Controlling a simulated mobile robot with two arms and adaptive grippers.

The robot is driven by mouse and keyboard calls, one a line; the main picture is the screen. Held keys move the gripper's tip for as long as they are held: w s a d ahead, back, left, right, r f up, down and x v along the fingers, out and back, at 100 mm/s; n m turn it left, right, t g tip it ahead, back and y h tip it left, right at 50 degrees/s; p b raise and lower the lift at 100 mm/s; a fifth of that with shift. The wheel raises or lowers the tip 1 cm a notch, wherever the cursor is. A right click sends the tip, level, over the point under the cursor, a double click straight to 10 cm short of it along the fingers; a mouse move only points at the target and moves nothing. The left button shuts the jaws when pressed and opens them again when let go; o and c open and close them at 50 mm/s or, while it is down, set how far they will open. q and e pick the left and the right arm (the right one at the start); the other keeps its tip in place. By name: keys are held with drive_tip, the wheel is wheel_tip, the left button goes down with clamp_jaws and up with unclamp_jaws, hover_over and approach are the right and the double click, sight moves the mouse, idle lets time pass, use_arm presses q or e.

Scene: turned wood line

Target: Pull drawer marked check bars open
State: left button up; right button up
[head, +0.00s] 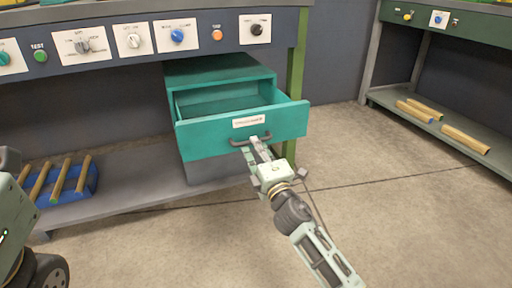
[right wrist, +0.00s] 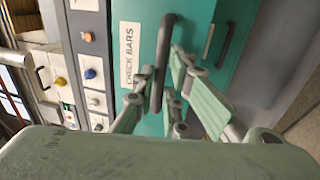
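The teal drawer (head: 215,139) stands pulled out of its teal cabinet (head: 215,69) under the bench, and its visible inside looks empty. In the right wrist view its white label (right wrist: 129,55) reads CHECK BARS. Its dark bar handle (head: 237,142) also shows in the right wrist view (right wrist: 166,50). My right gripper (head: 256,146) is at this handle, with its fingers (right wrist: 158,92) on both sides of the bar and closed around it. Of my left arm only a part shows at the left edge of the head view; its fingers cannot be made out.
Another handle (right wrist: 225,45) with a pale label shows beside the drawer in the right wrist view. A blue bin (head: 75,190) with wooden bars stands on the lower shelf at left. A bench at right holds several wooden bars (head: 465,139). The floor (head: 400,220) is clear.

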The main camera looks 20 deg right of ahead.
drive_tip(key=o, duration=0.3)
drive_tip(key=shift+o, duration=0.2)
drive_tip(key=s+f, duration=0.2)
drive_tip(key=s, duration=0.9)
drive_tip(key=shift+s+d+f, duration=0.2)
drive_tip(key=shift+s, duration=0.2)
